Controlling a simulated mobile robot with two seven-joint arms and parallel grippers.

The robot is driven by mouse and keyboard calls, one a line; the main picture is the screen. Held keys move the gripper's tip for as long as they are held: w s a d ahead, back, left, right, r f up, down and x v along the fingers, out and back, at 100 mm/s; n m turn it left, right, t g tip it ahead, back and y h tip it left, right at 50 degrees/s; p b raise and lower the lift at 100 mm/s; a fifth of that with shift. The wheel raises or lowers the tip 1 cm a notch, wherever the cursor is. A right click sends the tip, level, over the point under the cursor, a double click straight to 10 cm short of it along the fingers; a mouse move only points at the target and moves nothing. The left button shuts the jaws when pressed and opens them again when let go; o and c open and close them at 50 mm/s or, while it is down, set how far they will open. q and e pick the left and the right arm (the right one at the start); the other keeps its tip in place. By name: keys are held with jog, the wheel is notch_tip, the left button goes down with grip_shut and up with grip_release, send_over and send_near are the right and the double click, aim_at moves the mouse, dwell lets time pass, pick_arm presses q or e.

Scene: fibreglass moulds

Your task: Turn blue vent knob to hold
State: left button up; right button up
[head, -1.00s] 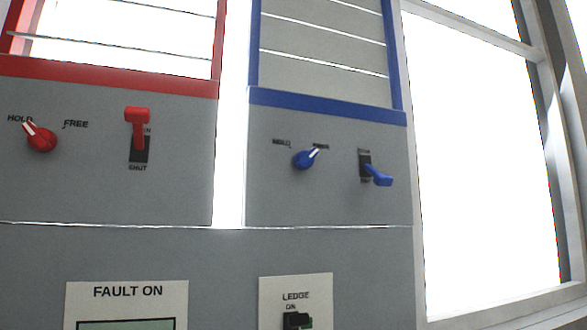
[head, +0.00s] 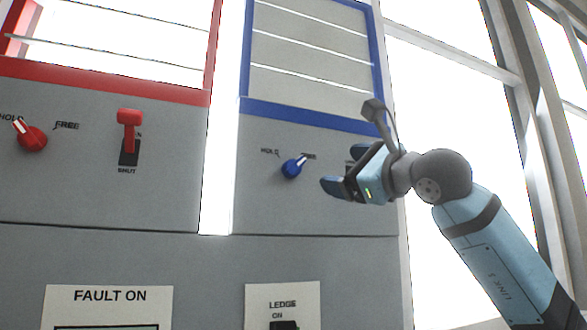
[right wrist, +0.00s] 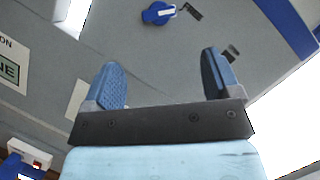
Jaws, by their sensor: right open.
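The blue vent knob (head: 293,166) is on the grey panel under the blue-framed vent. Its white pointer is turned up and right, toward the FREE label and away from HOLD; the knob also shows in the right wrist view (right wrist: 157,13). My right gripper (head: 342,168) is open and empty, just right of the knob in the head view. In the right wrist view its two blue fingers (right wrist: 161,64) are spread, with the knob beyond them and apart from them. My right gripper covers the blue lever switch in the head view. My left gripper is not in view.
A red knob (head: 32,138) and a red lever (head: 129,117) are on the left panel. The LEDGE switch plate (head: 283,300) and FAULT ON plate (head: 108,297) are below. A bright gap separates the upper panels. The panel around the blue knob is flat.

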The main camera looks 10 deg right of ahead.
aim_at(298, 166)
jog(key=p+x, duration=0.3)
jog(key=x, duration=0.9)
jog(key=shift+w+a+r+p, duration=0.1)
jog(key=shift+p, duration=0.3)
jog(key=shift+w+a, duration=0.25)
jog(key=shift+w, duration=0.3)
jog(key=c, duration=0.9)
